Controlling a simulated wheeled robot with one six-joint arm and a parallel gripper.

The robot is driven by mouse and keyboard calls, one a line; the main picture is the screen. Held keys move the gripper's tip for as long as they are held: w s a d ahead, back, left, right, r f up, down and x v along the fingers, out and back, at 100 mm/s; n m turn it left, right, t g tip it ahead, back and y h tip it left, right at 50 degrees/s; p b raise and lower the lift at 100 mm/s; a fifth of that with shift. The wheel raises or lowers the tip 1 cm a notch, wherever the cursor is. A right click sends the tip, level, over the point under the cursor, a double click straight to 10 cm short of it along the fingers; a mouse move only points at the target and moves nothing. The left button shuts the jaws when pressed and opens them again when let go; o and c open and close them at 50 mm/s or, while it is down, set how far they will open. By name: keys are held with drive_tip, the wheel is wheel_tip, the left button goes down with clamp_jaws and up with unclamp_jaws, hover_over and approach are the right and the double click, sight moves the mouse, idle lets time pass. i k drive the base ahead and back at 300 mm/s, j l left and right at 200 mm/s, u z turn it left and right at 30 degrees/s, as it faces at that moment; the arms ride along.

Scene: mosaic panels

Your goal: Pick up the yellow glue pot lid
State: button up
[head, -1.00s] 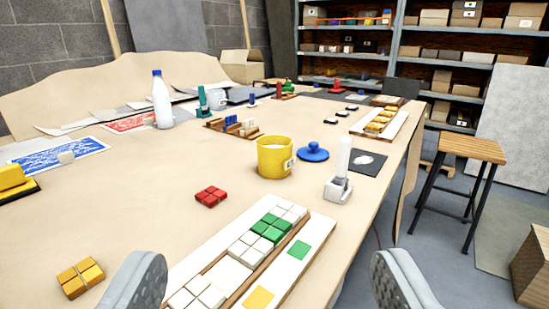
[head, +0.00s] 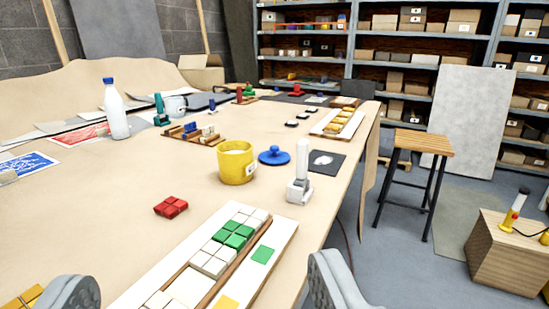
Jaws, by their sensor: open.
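A yellow glue pot (head: 236,163) stands upright and open on the table, with a pale label on its side and whitish content at its top. A round blue lid with a knob (head: 274,156) lies flat on the table just right of the pot, apart from it. I see no yellow-coloured lid. My gripper (head: 203,286) is open and empty at the bottom of the picture, its two grey fingers wide apart. It is well on the near side of the pot and lid.
A white-handled tool (head: 299,182) stands upright right of the pot, near the table edge. Red tiles (head: 171,207) and a tile tray (head: 243,232) lie nearer. A white bottle (head: 116,112) stands left. A stool (head: 423,143) stands right of the table.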

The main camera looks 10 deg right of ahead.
sight(273, 156)
drive_tip(key=i+l, duration=0.2)
drive_tip(key=i, duration=0.2)
drive_tip(key=i+l, duration=0.2)
drive_tip(key=i, duration=0.15)
drive_tip(key=i+l, duration=0.2)
drive_tip(key=i, duration=0.2)
